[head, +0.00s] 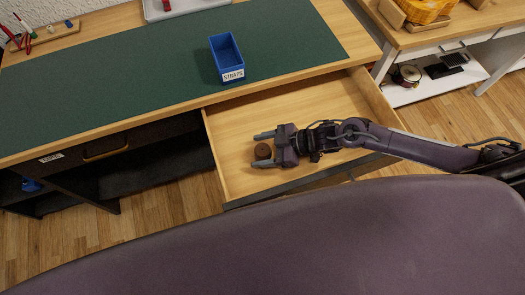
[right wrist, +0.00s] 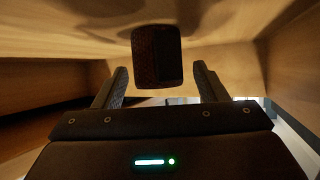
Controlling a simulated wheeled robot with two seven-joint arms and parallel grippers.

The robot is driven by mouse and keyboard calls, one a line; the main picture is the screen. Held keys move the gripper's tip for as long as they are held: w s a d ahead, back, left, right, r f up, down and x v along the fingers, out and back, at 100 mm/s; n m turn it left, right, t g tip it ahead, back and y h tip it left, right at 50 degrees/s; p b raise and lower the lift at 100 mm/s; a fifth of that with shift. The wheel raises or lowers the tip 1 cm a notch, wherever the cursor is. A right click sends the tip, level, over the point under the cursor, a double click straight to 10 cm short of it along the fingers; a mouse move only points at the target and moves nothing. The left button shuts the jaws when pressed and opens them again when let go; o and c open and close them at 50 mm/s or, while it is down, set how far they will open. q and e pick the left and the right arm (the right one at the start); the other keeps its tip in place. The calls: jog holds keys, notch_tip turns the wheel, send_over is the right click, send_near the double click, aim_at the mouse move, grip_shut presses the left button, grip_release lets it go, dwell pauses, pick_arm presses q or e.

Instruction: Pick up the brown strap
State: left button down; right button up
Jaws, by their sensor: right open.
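The brown strap (head: 262,151) is a small dark brown roll lying in the open wooden drawer, near its left side. My right gripper (head: 264,149) reaches into the drawer from the right, with its open fingers on either side of the strap. In the right wrist view the strap (right wrist: 157,56) shows as a dark textured block just beyond and between the fingertips (right wrist: 160,80). A gap shows on both sides, so the fingers look apart from it. My left gripper is in neither view.
The drawer (head: 305,104) has raised walls around the arm, and its floor is otherwise bare. A blue bin (head: 226,57) labelled STRAPS stands on the green desk mat (head: 120,90) above. A side table (head: 430,35) with a yellow basket (head: 426,9) stands at the right.

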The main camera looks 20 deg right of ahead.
jog(key=shift+x, duration=0.9)
jog(key=shift+d, duration=0.1)
jog(key=shift+c, duration=0.4)
jog(key=c, duration=1)
jog(key=shift+r, duration=0.15)
jog(key=shift+c, duration=0.3)
